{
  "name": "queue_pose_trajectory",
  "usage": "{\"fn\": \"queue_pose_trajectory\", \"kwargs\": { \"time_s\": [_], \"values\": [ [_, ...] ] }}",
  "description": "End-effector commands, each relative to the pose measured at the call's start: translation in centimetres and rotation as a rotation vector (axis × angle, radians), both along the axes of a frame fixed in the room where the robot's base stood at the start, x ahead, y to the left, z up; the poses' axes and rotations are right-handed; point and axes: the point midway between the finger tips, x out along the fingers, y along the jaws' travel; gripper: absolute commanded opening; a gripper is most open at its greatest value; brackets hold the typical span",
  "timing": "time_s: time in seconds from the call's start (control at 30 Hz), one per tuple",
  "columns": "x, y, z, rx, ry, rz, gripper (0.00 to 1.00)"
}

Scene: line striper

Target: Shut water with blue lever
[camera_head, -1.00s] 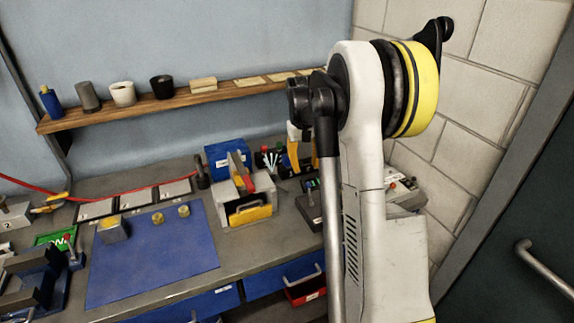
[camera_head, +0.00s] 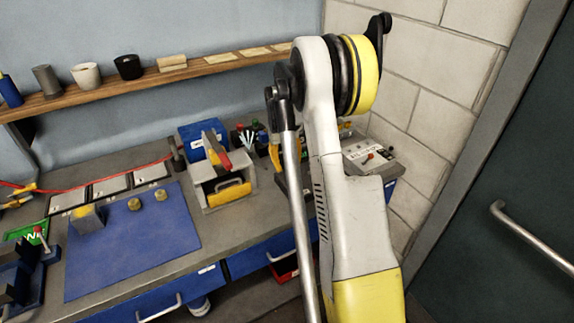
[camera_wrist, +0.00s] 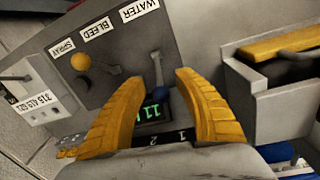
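In the wrist view a grey panel (camera_wrist: 118,55) carries upside-down labels WATER, BLEED and SPRAY. A metal lever with a blue tip (camera_wrist: 161,93) stands below the WATER label (camera_wrist: 139,10). My gripper (camera_wrist: 159,80) is open, with its two yellow fingers on either side of the lever. I cannot tell whether either finger touches it. In the head view my arm hides most of my gripper, and the blue lever cannot be seen there.
A green display (camera_wrist: 152,113) lies between the fingers. A grey box with a yellow handle (camera_head: 234,192) stands left of my arm; a box with a red knob (camera_head: 370,157) stands right of it. A blue mat (camera_head: 130,245) lies farther left.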

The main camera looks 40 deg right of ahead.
Motion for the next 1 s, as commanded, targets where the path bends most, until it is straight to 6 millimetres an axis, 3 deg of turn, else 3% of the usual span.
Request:
{"fn": "queue_pose_trajectory", "kwargs": {
  "time_s": [0.13,0.27,0.67,1.0],
  "values": [
    [0.0,0.0,0.0,0.0,0.0,0.0,0.37],
    [0.0,0.0,0.0,0.0,0.0,0.0,0.0],
    [-0.1,0.0,0.2,-0.005,-0.02,0.0,0.0],
    [-1.1,0.2,0.6,-0.048,-0.198,-0.001,0.0]
  ]
}}
